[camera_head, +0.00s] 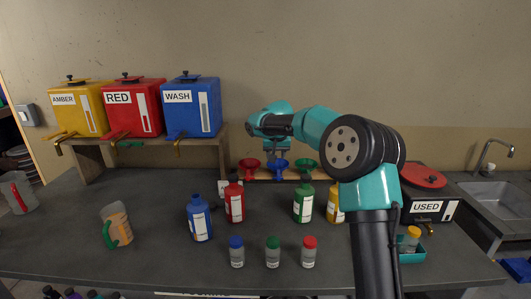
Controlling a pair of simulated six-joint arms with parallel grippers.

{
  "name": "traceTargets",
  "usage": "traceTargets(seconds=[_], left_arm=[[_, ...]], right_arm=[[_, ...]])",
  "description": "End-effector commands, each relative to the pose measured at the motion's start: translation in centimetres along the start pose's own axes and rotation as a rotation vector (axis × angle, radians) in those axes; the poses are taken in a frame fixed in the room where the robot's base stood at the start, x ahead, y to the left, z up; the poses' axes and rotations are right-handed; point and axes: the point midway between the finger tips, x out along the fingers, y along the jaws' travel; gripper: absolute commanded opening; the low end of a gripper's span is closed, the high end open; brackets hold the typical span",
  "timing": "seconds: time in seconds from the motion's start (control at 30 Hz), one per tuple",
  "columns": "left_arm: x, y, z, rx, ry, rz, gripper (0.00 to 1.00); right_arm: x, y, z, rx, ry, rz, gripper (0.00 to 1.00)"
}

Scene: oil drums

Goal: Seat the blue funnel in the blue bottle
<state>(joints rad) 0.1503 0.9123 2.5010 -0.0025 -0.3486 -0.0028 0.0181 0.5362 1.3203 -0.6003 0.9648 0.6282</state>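The blue funnel (282,165) sits in a wooden rack at the back of the table, between the red funnel (249,165) and the green funnel (306,165). The blue bottle (199,219) stands upright on the table, front left of the rack, with a white label and a blue top. My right arm comes in from the lower right and bends left, its wrist above and behind the funnels. The fingers of my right gripper are too small and partly hidden to make out. My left gripper is not in view.
A red bottle (235,204), a green bottle (303,204) and a partly hidden yellow bottle (335,205) stand nearby. Three small capped jars stand in front. A jug (117,226) is at left. Tanks stand on a shelf behind. A used-oil box (425,206) is at right.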

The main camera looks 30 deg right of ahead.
Motion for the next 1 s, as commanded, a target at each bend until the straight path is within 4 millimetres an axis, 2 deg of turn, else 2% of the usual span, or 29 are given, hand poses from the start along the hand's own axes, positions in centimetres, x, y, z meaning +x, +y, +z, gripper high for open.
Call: traceTargets(seconds=[0.03,0.13,0.57,0.77,1.0], left_arm=[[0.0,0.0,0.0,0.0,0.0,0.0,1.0],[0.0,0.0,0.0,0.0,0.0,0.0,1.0],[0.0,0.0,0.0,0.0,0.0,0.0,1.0],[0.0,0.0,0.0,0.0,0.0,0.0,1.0],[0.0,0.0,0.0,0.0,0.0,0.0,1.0]], right_arm=[[0.1,1.4,-0.3,0.022,0.0,0.009,0.47],[0.1,2.6,-0.6,0.041,0.0,0.017,0.47],[0.4,2.5,-0.6,0.04,-0.002,0.017,0.47],[2.2,2.6,-0.6,0.041,-0.003,0.018,0.47],[5.8,2.6,-0.5,0.039,-0.004,0.018,0.47]])
